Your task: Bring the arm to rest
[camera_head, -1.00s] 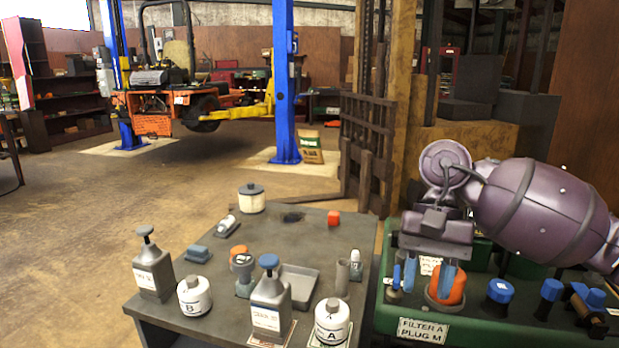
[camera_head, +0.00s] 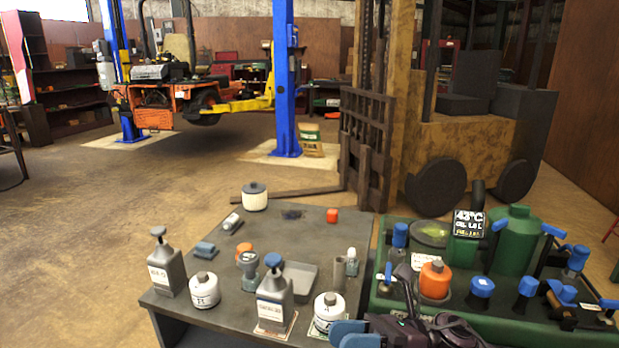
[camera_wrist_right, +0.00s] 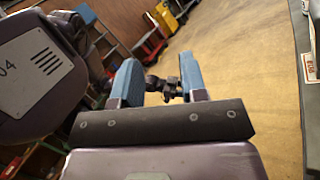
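My right gripper (camera_head: 350,334) is at the bottom of the head view, low in front of the table's right front corner, with its blue fingers pointing left. In the right wrist view the two blue fingers of this gripper (camera_wrist_right: 160,82) are apart, with nothing held between them. Behind the gap the wrist view shows a dark thing that I cannot identify, and floor. My purple arm links fill the left and bottom of that view. My left gripper is not in view.
A dark table (camera_head: 219,259) holds bottles, pump dispensers and a tray (camera_head: 301,277). A green bench (camera_head: 447,318) at right carries an orange filter (camera_head: 434,279), blue-capped parts and a gauge display (camera_head: 468,224). A forklift (camera_head: 460,150) stands behind. Floor at left is clear.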

